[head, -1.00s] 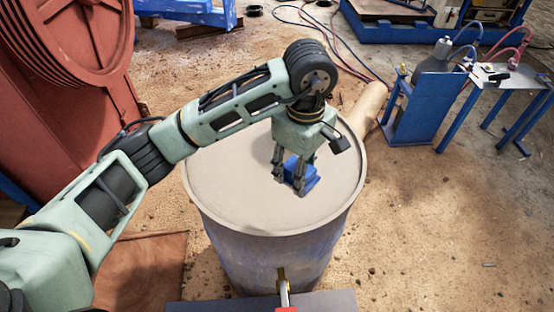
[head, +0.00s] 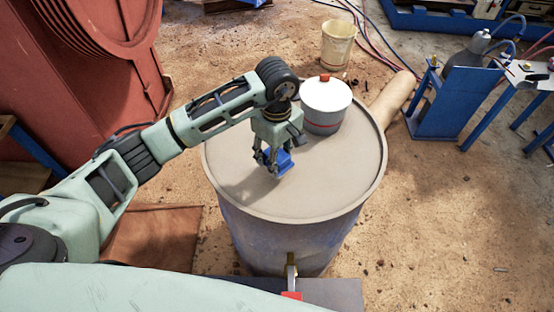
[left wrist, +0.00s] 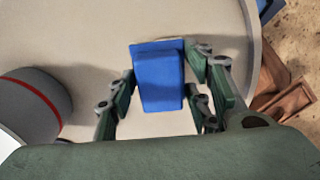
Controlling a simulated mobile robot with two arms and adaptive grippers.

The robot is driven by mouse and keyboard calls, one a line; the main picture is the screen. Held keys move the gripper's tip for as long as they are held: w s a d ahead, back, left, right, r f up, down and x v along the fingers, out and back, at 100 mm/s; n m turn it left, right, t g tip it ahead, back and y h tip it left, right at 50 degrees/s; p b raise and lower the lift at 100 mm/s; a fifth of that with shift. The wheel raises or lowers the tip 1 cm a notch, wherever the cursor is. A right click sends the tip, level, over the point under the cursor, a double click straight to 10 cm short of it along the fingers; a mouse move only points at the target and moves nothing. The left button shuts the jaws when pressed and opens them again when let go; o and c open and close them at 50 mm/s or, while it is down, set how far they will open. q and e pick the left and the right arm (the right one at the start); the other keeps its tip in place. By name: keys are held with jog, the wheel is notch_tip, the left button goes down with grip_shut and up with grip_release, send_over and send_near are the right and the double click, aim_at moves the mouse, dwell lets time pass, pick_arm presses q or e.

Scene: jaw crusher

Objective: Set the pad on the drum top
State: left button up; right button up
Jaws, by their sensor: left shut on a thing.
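The pad (head: 283,163) is a small blue block over the drum top, left of its middle. In the left wrist view the pad (left wrist: 160,78) sits between the fingers, with a wider edge behind it. My left gripper (head: 272,162) is shut on it, pointing down; its fingers flank the pad in the left wrist view (left wrist: 160,105). The drum top (head: 335,185) is a flat, round, beige-grey lid with a raised rim. I cannot tell whether the pad touches it. My right gripper is not in view.
A white-lidded pot (head: 324,108) with a red band and red knob stands on the drum's far side. It is also left of the gripper in the left wrist view (left wrist: 30,108). A bucket (head: 338,46) stands beyond. The drum's right and near top is clear.

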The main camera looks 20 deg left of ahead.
pick_arm(q)
notch_tip(320, 180, down, 3)
jog(key=shift+s+f+p, duration=0.1)
jog(key=shift+s+p, duration=0.05)
jog(key=shift+p, duration=0.7)
jog(key=shift+f, duration=0.4)
jog(key=shift+f, duration=0.15)
jog(key=o, duration=1)
